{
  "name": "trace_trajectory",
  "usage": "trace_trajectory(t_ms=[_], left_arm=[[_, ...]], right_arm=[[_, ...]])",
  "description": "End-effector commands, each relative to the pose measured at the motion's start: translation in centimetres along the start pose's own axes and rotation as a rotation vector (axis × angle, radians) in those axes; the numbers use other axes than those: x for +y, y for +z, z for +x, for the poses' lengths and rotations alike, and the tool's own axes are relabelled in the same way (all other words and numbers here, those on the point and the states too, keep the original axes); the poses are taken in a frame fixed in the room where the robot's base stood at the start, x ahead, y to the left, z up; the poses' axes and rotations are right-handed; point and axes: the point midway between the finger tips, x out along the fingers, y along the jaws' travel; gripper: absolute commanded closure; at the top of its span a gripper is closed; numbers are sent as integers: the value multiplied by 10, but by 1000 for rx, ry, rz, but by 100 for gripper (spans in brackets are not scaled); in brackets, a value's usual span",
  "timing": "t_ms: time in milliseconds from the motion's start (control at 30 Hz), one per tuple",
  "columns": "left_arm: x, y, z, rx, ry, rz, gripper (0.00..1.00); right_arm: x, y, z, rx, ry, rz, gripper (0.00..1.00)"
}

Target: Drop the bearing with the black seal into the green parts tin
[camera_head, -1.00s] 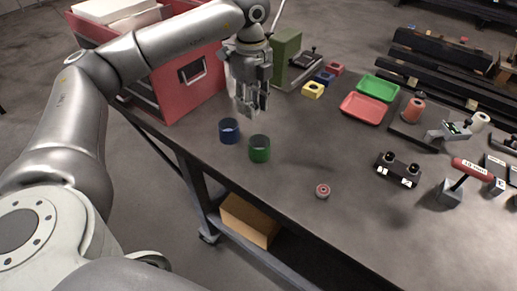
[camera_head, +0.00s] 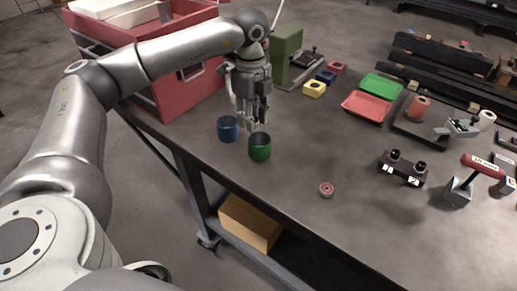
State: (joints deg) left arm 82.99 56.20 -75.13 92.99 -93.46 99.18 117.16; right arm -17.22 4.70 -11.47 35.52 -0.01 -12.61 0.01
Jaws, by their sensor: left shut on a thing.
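My left gripper (camera_head: 253,122) points down just above and behind the green parts tin (camera_head: 260,150). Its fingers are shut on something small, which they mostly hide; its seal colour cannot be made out. No bearing with a black seal shows elsewhere on the bench, so I take it to be that bearing. The green tin stands upright near the bench's front edge, and its mouth is partly in view. A blue tin (camera_head: 227,130) stands just left of it. A bearing with a red seal (camera_head: 326,190) lies on the bench to the right. My right gripper is not in view.
A red crate (camera_head: 187,95) stands at the back left, beside a green machine block (camera_head: 286,55). Red (camera_head: 366,107) and green trays (camera_head: 382,86) lie farther back. A black fixture (camera_head: 402,167) and a red-handled tool (camera_head: 482,166) are on the right. The bench middle is clear.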

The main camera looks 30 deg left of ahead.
Motion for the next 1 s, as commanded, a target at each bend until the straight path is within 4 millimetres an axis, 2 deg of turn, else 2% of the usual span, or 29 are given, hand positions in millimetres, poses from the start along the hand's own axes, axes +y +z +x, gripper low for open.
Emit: trace_trajectory(t_ms=[33,233,600,767,1000], left_arm=[[0,0,0,0,0,0,69],[0,0,0,0,0,0,45],[0,0,-5,0,0,0,45],[-1,0,-28,1,-4,0,45],[-1,0,-80,1,-4,0,45]], right_arm=[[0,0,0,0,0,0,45],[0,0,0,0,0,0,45],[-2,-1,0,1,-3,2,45],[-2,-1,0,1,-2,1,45],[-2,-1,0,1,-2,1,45]])
